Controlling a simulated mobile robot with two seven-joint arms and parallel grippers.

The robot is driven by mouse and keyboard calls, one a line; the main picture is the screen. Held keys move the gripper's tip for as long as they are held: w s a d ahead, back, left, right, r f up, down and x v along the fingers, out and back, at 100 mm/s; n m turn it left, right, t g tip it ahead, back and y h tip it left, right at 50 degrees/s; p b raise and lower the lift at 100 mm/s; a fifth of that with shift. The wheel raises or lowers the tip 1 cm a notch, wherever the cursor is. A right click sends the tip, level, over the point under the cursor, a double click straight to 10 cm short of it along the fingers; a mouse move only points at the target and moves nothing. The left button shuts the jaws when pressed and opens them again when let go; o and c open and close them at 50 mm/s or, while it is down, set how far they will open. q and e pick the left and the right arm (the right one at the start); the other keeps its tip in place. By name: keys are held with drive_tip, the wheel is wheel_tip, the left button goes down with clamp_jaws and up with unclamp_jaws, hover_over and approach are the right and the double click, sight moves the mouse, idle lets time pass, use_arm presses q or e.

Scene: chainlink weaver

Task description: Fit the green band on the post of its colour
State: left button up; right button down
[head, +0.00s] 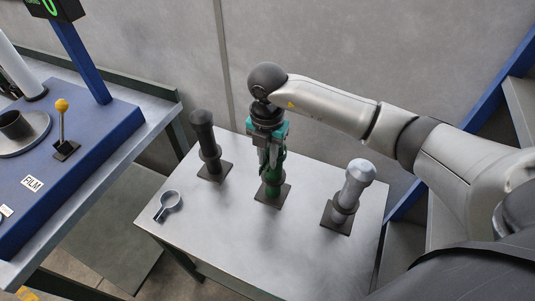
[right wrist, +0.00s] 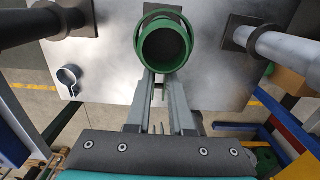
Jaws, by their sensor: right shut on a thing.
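The green post (head: 273,178) stands upright on a dark square base in the middle of the small table. My right gripper (head: 268,160) is at its upper part and hides much of it. In the right wrist view my right gripper (right wrist: 162,76) is shut at the near side of a bright green ring, the green band (right wrist: 187,48). The band lines up with the green post seen from above. How far down the post it sits, I cannot tell. My left gripper is not in view.
A black post (head: 205,135) stands to the left and a grey post (head: 350,190) to the right. A loose grey band with a tab (head: 168,203) lies at the table's left. The front of the metal table (head: 270,250) is clear. A blue console (head: 85,150) stands further left.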

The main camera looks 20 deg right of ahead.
wheel_tip(320, 180, down, 9)
drive_tip(key=b, duration=0.5)
drive_tip(key=shift+r+b, duration=0.2)
drive_tip(key=shift+b, duration=0.2)
drive_tip(key=c, duration=0.7)
unclamp_jaws()
drive_tip(key=shift+d, duration=0.1)
drive_tip(key=shift+r, duration=0.1)
drive_tip(key=r+p, duration=0.1)
drive_tip(key=r, duration=1.4)
drive_tip(key=shift+a, duration=0.2)
